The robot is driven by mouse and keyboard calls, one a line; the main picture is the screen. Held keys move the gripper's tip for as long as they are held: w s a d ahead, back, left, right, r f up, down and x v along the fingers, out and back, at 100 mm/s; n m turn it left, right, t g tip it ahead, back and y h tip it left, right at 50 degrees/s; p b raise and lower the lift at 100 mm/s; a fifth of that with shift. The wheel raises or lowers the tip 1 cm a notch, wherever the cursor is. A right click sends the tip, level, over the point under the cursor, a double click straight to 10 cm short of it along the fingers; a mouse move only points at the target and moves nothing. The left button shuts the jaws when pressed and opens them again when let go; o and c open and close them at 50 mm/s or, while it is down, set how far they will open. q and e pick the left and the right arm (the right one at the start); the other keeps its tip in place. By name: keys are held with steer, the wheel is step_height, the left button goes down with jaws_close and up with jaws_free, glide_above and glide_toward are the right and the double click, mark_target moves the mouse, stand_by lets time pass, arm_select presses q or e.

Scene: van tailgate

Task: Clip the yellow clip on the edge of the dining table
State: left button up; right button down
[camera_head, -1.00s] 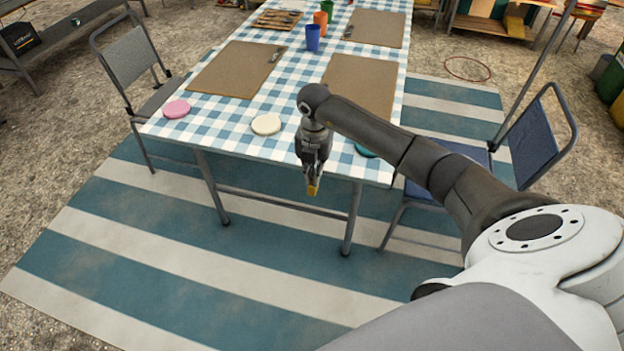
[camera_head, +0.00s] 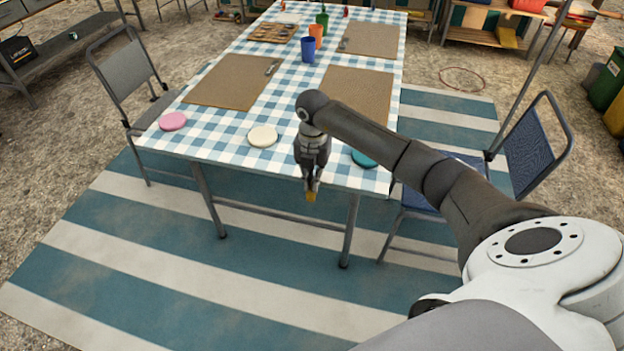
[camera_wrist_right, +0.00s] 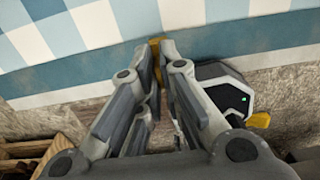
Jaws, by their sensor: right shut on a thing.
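The dining table (camera_head: 215,150) has a blue and white checked cloth. My right gripper (camera_head: 311,190) hangs pointing down at the middle of its near edge, shut on the small yellow clip (camera_head: 311,197). In the right wrist view, the clip (camera_wrist_right: 156,42) shows between the fingertips of my right gripper (camera_wrist_right: 154,52), and the checked tabletop (camera_wrist_right: 95,22) lies beyond. The fingers hide most of the clip. I cannot tell whether the clip touches the table edge. My left gripper is not in view.
A cream disc (camera_head: 263,135), a pink disc (camera_head: 173,121) and a partly hidden teal disc (camera_head: 363,159) lie near the table's front edge. A grey chair (camera_head: 125,75) stands left and a blue chair (camera_head: 530,150) right. The striped rug (camera_head: 180,270) in front is clear.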

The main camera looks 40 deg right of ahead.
steer(key=shift+w+d, duration=0.3)
steer(key=shift+d, duration=0.05)
stand_by(0.3)
steer(key=shift+w+d+b, duration=0.35)
steer(key=shift+b, duration=0.1)
steer(key=shift+d, duration=0.1)
stand_by(0.3)
steer(key=shift+w+d+b, duration=0.4)
steer(key=shift+d, duration=0.1)
steer(key=shift+w+d, duration=0.1)
stand_by(0.3)
steer(key=shift+w+d+b, duration=0.35)
stand_by(0.4)
